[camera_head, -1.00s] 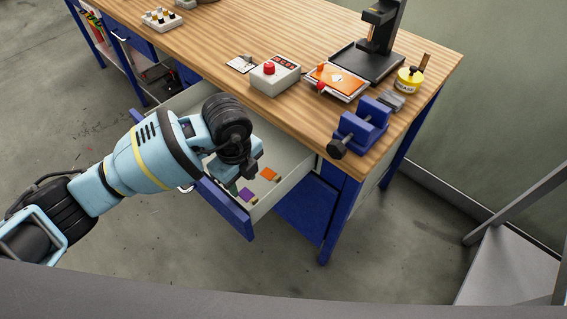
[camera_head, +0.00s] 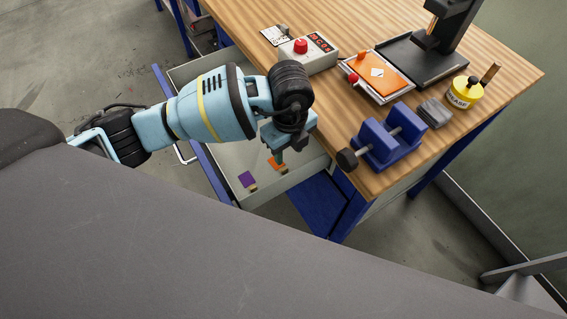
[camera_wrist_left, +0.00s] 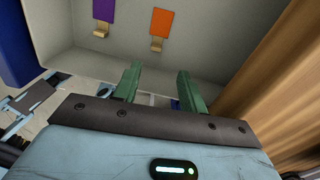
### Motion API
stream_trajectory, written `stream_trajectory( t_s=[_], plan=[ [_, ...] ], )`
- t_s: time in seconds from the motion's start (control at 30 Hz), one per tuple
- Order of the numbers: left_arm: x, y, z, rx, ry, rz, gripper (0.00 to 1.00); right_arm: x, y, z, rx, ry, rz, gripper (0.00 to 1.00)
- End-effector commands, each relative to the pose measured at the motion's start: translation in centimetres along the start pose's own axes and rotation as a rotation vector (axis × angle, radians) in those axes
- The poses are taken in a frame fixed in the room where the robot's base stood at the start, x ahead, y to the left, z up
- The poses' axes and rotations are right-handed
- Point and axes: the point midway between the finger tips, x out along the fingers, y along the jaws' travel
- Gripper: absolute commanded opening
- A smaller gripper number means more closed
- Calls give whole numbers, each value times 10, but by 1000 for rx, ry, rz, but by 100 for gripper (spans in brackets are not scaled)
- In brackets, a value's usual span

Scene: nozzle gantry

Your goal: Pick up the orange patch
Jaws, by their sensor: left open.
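The orange patch (camera_head: 275,163) lies flat in the open drawer (camera_head: 228,166), partly hidden by my left gripper in the head view. In the left wrist view the orange patch (camera_wrist_left: 161,23) is beyond the fingertips, between their directions, with a small tan block (camera_wrist_left: 156,45) at its near edge. My left gripper (camera_wrist_left: 157,76) is open and empty, its green fingers apart, and does not touch the patch. A purple patch (camera_head: 247,179) lies beside it, also seen in the left wrist view (camera_wrist_left: 104,10). My right gripper is not in view.
The drawer sits under a wooden workbench (camera_head: 330,130), whose edge is close to my left gripper. On the bench are a control box with a red button (camera_head: 309,55), a blue vise (camera_head: 388,139), a tray with an orange plate (camera_head: 380,73) and a yellow tin (camera_head: 464,93).

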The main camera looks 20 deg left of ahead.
Motion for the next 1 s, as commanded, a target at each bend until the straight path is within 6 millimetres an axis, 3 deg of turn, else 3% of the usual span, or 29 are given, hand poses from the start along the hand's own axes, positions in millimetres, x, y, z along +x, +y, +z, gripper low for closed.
stream_trajectory(
  t_s=[0.2,0.43,0.73,1.0],
  plan=[
    [22,2,0,0,1,4,42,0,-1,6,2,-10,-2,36],
    [30,3,2,-1,0,3,42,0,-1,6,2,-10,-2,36],
    [69,9,7,-1,1,3,42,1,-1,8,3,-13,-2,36],
    [76,8,7,0,0,0,42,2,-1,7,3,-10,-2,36]
  ],
)
